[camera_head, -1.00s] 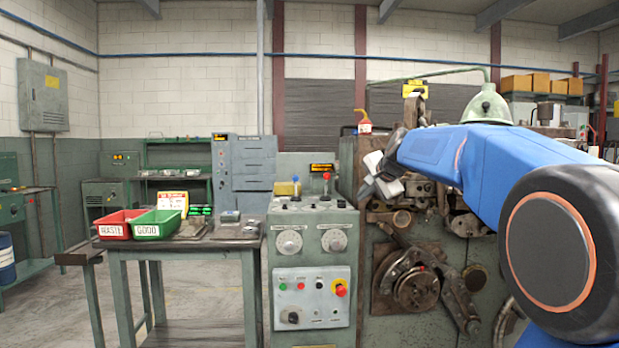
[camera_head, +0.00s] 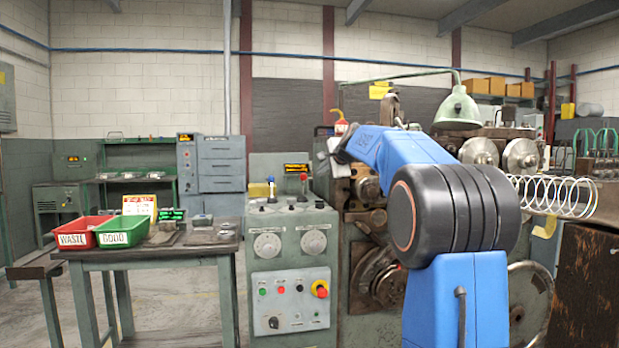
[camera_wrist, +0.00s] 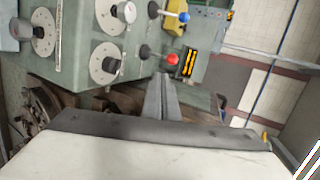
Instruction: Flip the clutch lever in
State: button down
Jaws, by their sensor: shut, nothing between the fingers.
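Two levers stand on top of the grey-green control cabinet (camera_head: 290,262). One has a red knob (camera_head: 303,177) and the other has a blue knob (camera_head: 270,180); I cannot tell which is the clutch lever. In the wrist view the red-knobbed lever (camera_wrist: 172,59) is just beyond my fingertips, and the blue-knobbed lever (camera_wrist: 183,17) is further off. My gripper (camera_wrist: 161,78) is shut and empty, with its fingers together. A gap seems to show between fingertips and red knob. In the head view the gripper is mostly hidden at the arm's end, right of the levers.
An amber display (camera_head: 296,168) sits behind the levers. Coiler machinery (camera_head: 375,280) stands right of the cabinet, under a green lamp (camera_head: 457,108). A large spring (camera_head: 555,195) is at right. The table at left holds a red bin (camera_head: 82,233) and a green bin (camera_head: 123,231).

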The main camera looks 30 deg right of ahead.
send_near(305, 179)
notch_tip(305, 179, down, 3)
jog(key=w, duration=0.2)
jog(key=shift+w+d+r, duration=0.15)
jog(key=shift+w, duration=0.7)
jog(key=shift+w+d+r, duration=0.1)
jog(key=shift+w+r, duration=0.05)
jog(key=shift+w, duration=0.7)
jog(key=shift+r, duration=0.1)
